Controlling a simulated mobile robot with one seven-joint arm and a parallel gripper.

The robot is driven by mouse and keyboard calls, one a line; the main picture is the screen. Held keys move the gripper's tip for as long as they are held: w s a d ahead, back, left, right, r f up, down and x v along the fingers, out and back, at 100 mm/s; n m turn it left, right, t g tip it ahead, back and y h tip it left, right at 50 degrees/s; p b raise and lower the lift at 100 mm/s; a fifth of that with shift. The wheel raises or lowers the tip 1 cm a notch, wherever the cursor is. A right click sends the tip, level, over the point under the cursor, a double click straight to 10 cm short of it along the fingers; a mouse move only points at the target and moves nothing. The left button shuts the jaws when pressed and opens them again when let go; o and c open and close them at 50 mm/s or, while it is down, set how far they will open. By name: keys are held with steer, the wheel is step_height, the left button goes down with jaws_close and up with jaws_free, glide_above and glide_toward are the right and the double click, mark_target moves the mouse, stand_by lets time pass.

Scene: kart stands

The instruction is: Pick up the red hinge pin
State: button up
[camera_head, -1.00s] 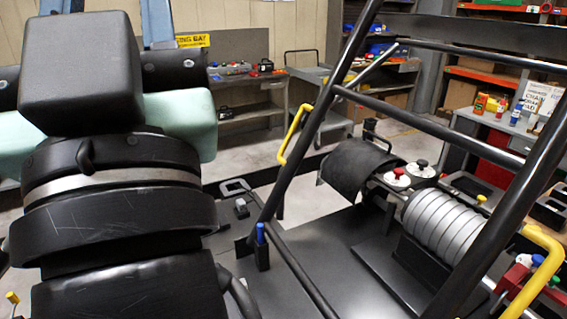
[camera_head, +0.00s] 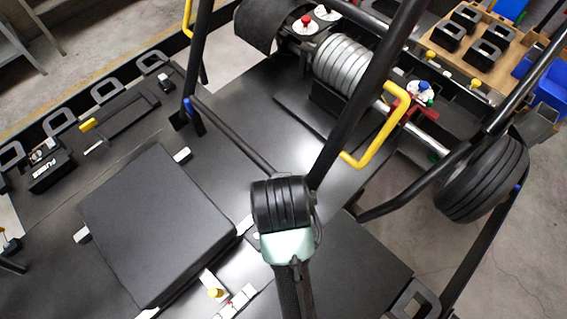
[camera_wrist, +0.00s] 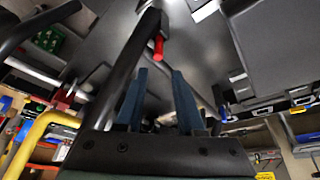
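The red hinge pin (camera_wrist: 158,47) shows in the wrist view as a small red cylinder beside the lower end of a thick black frame tube (camera_wrist: 134,75). In the head view I cannot make it out. My gripper (camera_wrist: 159,74) has its two blue fingers spread apart, with nothing seen held between them. In the wrist picture the pin appears just beyond the fingertips, roughly in line with the gap; the exact distance is unclear. In the head view my arm's black wrist end (camera_head: 281,203) is beside the foot of the black tube, and the fingers are hidden.
A yellow handle (camera_head: 378,140) sticks out from the tube. A blue-capped pin (camera_head: 191,104) is at another tube foot. A black padded panel (camera_head: 157,225) lies left of my arm. A ribbed grey cylinder (camera_head: 346,64) and a wheel (camera_head: 484,175) are to the right.

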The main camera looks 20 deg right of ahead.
steer(key=p+x, duration=0.2)
steer(key=x, duration=0.7)
steer(key=shift+d, duration=0.2)
jaws_close()
steer(key=shift+r, duration=0.1)
stand_by(1.1)
